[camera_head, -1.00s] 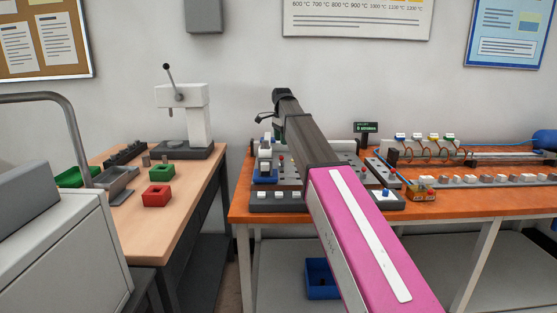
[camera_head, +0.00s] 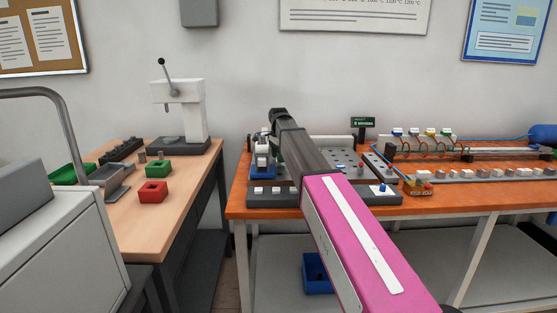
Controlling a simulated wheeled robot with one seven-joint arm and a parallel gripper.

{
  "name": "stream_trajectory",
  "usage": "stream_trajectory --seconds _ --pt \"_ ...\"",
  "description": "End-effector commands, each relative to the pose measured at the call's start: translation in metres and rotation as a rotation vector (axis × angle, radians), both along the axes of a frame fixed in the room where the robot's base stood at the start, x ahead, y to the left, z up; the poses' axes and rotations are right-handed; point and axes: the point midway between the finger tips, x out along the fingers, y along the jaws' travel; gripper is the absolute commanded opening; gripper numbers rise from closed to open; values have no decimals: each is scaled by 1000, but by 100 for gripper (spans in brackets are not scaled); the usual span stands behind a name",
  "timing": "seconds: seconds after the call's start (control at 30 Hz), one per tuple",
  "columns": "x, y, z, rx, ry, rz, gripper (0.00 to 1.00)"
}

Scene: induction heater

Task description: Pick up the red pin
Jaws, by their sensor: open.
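Small red spots show on the orange bench to the right of my arm. One red pin-like spot (camera_head: 361,165) stands on the grey plate (camera_head: 345,172), and another red spot (camera_head: 390,167) is on the narrow dark panel beside it. They are too small to tell which is a loose pin. My dark and pink arm reaches over the bench and covers the middle of the plate. My gripper is hidden behind the arm's dark far end, so its fingers and its distance from the red spots cannot be seen.
A blue-based white device (camera_head: 262,171) stands left of my arm. A dark button strip (camera_head: 268,203) lies along the bench's front edge. A small green display (camera_head: 363,122) stands behind. A wooden table (camera_head: 130,214) at left holds a press (camera_head: 195,120) and a red block (camera_head: 153,192).

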Motion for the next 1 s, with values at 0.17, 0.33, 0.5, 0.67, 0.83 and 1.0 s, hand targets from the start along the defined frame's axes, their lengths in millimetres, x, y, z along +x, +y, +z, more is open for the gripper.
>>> stream_trajectory --seconds 0.17,0.33,0.5,0.67,0.83,1.0 --pt "0 0 -7 0 0 0 57" --pt "0 0 -6 0 0 0 38" --pt "0 0 -6 0 0 0 1" --pt "0 0 -6 0 0 0 1" --pt "1 0 1 0 -1 0 1" --pt "1 0 27 1 -2 0 1"
